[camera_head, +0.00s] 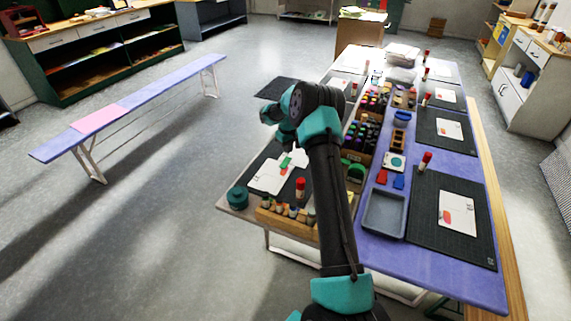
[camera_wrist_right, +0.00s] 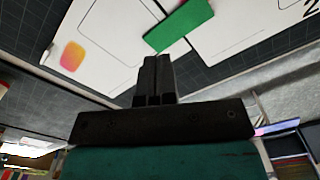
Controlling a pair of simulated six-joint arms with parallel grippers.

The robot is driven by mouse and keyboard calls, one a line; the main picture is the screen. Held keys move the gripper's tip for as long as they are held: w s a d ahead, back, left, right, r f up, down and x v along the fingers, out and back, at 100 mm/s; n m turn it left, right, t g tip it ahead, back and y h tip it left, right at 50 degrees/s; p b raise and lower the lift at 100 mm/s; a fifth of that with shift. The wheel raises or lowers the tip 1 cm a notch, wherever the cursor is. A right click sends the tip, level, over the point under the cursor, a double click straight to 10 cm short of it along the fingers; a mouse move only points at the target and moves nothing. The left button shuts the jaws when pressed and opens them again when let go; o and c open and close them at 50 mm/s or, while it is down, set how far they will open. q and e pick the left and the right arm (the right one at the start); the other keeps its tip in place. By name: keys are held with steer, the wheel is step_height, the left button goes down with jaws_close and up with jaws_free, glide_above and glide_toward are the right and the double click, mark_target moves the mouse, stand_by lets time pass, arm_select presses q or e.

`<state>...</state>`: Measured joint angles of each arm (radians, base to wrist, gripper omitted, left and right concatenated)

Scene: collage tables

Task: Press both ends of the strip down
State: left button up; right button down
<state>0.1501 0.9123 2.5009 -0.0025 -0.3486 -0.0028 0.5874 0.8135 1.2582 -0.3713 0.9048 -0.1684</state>
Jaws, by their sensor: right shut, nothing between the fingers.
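A green strip (camera_wrist_right: 180,25) lies on a white sheet (camera_wrist_right: 110,30) in the right wrist view. The sheet rests on a dark gridded mat (camera_wrist_right: 225,55). My right gripper (camera_wrist_right: 157,62) is shut and empty, with its fingertips close to the near edge of the strip; I cannot tell whether they touch it. In the head view the strip (camera_head: 286,161) shows small on the sheet (camera_head: 268,178), and my right gripper's fingertips are hard to make out there. My left gripper is not in view.
A red-capped glue stick (camera_head: 300,188) and a wooden rack of small jars (camera_head: 287,219) stand in front of the sheet. A teal round pot (camera_head: 238,197) sits at the table's left corner. A grey tray (camera_head: 384,213) lies to the right of my arm.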

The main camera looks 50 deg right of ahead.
steer(key=shift+r, duration=1.45)
